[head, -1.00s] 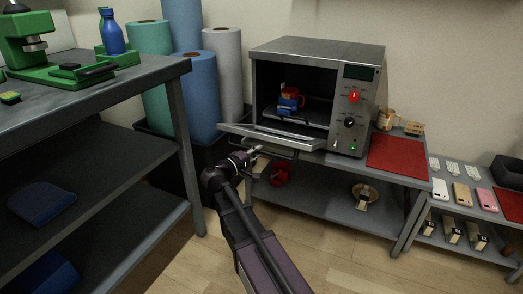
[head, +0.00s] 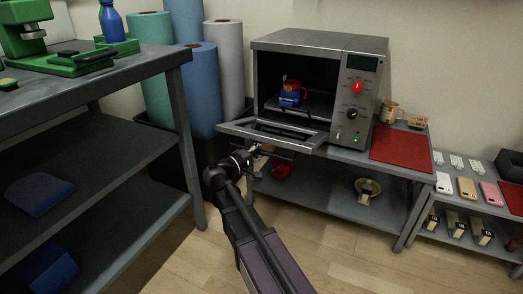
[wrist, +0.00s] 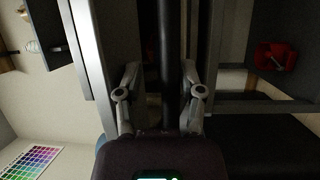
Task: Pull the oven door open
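The oven (head: 318,45) stands on a grey table with its door (head: 270,134) folded down, close to level, and its dark inside showing. The door's handle (head: 284,151) runs along the front edge. In the wrist view the handle is a dark bar (wrist: 167,45) between my gripper's fingers. My gripper (head: 258,149) is at the handle's left part, in front of and just below the door edge. In the wrist view my gripper (wrist: 162,75) has its fingers spread on both sides of the bar, with gaps. Contact is not clear. A red and blue mug (head: 290,96) sits inside the oven.
A red mat (head: 401,147) lies right of the oven. A shelf below holds a bowl (head: 367,188) and a red item (head: 282,170), also in the wrist view (wrist: 270,56). A dark workbench (head: 150,58) and tall rolls (head: 202,90) stand left. Floor in front is clear.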

